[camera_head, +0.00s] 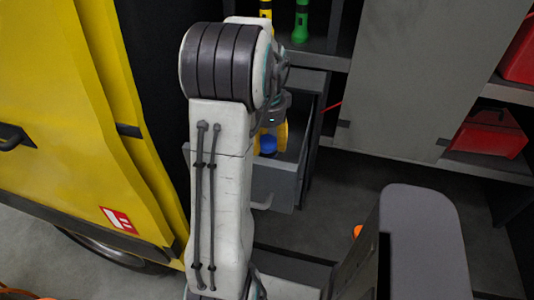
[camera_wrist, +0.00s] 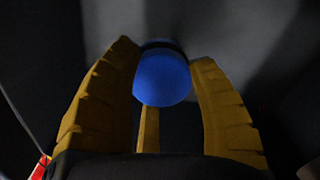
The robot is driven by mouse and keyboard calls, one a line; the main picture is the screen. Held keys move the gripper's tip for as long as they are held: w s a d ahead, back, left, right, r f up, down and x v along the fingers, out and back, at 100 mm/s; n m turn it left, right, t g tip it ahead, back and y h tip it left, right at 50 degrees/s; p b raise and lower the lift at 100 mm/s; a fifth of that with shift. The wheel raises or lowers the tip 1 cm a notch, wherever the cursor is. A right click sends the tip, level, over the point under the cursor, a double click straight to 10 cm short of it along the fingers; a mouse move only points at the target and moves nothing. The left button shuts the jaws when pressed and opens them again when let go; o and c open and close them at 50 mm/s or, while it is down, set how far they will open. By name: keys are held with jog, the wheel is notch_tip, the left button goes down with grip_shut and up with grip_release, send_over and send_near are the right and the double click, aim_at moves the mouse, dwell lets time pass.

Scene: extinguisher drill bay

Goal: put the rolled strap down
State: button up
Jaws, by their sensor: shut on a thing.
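The rolled strap (camera_wrist: 162,79) shows as a rounded blue shape between the yellow fingers of my gripper (camera_wrist: 165,50) in the wrist view. A dark band crosses its far side. My gripper is shut on it. In the head view the blue strap (camera_head: 268,146) and my gripper (camera_head: 270,134) show at the opening of a pulled-out grey drawer (camera_head: 276,186), partly behind my arm. I cannot tell whether the strap touches the drawer's floor.
A shelf (camera_head: 318,58) above the drawer bears a green item (camera_head: 301,22) and a yellow item (camera_head: 266,10). A yellow vehicle (camera_head: 75,110) stands at left. Red boxes (camera_head: 488,139) sit on shelves at right. An orange thing (camera_head: 357,231) shows low in the middle.

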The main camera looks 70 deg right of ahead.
aim_at(267, 154)
jog(key=shift+f, duration=2.15)
jog(key=shift+f, duration=0.15)
jog(key=o, duration=1.2)
notch_tip(267, 154, up, 12)
jog(key=shift+r, duration=0.15)
